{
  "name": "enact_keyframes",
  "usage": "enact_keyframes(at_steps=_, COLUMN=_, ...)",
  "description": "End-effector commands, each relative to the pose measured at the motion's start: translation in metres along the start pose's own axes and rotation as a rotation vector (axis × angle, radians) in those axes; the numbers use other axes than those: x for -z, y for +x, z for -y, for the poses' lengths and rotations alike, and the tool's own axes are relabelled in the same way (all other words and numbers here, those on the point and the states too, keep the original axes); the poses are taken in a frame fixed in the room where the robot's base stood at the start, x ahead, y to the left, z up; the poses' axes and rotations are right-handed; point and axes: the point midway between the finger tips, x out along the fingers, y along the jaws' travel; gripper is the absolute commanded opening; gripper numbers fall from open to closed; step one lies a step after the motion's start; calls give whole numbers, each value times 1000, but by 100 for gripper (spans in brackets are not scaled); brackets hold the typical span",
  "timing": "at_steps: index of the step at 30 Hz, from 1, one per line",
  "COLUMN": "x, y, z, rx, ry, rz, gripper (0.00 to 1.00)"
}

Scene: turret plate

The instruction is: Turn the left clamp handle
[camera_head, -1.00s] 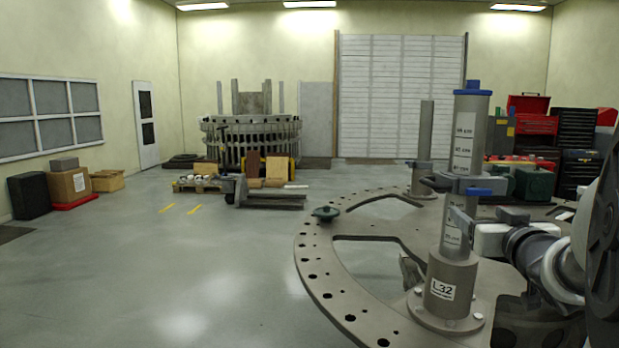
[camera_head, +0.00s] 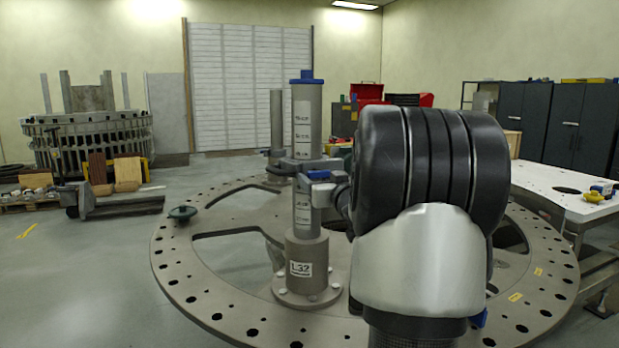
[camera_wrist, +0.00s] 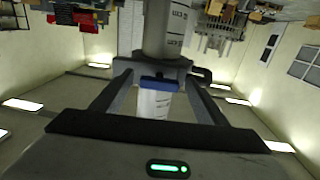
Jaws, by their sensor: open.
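The grey post (camera_head: 305,112), with a blue cap and white labels, stands upright in a base marked L-32. A grey clamp (camera_head: 308,163) sits around it, with a small blue part on its near side. A dark handle (camera_wrist: 203,76) juts from the clamp's side in the upside-down wrist view. My gripper (camera_wrist: 158,82) is open, one finger each side of the clamp's blue part (camera_wrist: 160,83). I see no grip on the handle. In the head view my wrist hides much of the gripper and the area right of the post.
The post stands on a large round plate (camera_head: 200,290) with holes and cut-outs. A second post (camera_head: 277,115) stands behind. A dark green knob (camera_head: 182,213) sits on the left rim. A white table (camera_head: 545,190) is at right.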

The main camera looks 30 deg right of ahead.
Motion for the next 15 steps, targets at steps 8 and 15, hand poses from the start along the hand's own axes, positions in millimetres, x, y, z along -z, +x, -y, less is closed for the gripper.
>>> enact_keyframes(at_steps=8, x=0, y=24, z=0, rx=1, ry=0, rz=0, gripper=67)
enact_keyframes(at_steps=15, x=0, y=24, z=0, rx=0, ry=0, rz=0, gripper=67)
